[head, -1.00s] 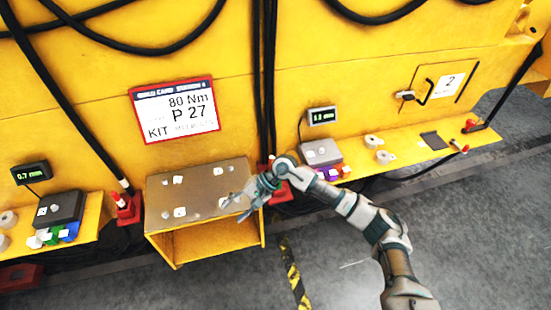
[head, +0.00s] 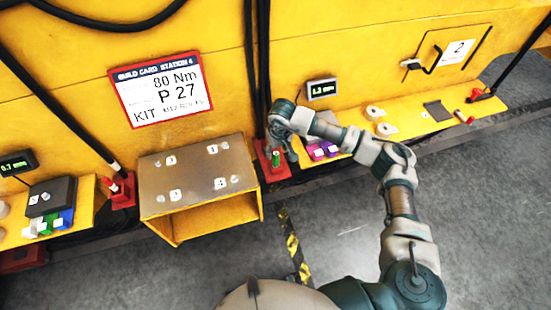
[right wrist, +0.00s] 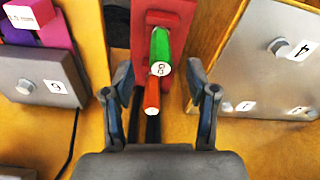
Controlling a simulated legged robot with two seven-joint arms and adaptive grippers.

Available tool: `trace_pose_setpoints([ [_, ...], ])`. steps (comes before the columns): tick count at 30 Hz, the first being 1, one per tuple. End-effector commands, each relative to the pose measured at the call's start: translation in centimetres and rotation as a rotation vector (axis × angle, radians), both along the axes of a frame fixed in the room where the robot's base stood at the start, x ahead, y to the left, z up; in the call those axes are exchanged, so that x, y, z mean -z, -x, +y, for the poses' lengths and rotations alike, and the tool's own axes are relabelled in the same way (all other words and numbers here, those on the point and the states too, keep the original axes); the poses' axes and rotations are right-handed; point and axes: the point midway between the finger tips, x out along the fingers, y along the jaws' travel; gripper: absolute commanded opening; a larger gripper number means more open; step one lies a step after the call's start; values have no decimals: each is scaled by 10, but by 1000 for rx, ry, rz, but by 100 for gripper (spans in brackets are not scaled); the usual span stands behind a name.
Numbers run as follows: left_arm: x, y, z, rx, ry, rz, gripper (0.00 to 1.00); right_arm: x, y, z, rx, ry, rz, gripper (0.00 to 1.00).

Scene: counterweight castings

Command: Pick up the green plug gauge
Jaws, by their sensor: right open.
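The green plug gauge (right wrist: 161,45) stands in a red holder (right wrist: 170,15) in the right wrist view, its pale marked end facing the camera. An orange-red cylinder (right wrist: 152,93) shows just below it; I cannot tell whether the two are joined. In the head view the gauge is a small green spot (head: 276,158) in the red holder right of the brown-topped stand. My right gripper (right wrist: 159,68) is open, one finger on each side of the gauge, with gaps visible. In the head view my right gripper (head: 284,145) is at this holder, partly hidden by its wrist. My left gripper is not in view.
The brown-topped yellow stand (head: 195,180) with numbered labels is close left of the holder. A grey block (right wrist: 40,80) with purple and magenta pieces lies on the other side. Black cables (head: 257,70) hang behind. Another red holder (head: 122,190) stands farther left.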

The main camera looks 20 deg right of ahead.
Motion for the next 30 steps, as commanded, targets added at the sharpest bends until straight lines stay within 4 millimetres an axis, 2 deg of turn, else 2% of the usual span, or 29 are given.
trace_pose_setpoints([
  [8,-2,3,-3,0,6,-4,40,24,-3,5,1,2,2,58],
  [11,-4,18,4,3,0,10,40,39,-7,7,0,4,2,58],
  [15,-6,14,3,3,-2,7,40,60,-10,6,1,3,2,58],
  [19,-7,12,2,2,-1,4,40,67,-11,4,1,0,0,58],
  [24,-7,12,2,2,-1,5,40,68,-11,3,2,-1,-1,58],
  [25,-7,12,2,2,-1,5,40,68,-11,2,2,-1,-1,55],
  [30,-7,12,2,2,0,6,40,68,-11,3,1,0,0,13],
])
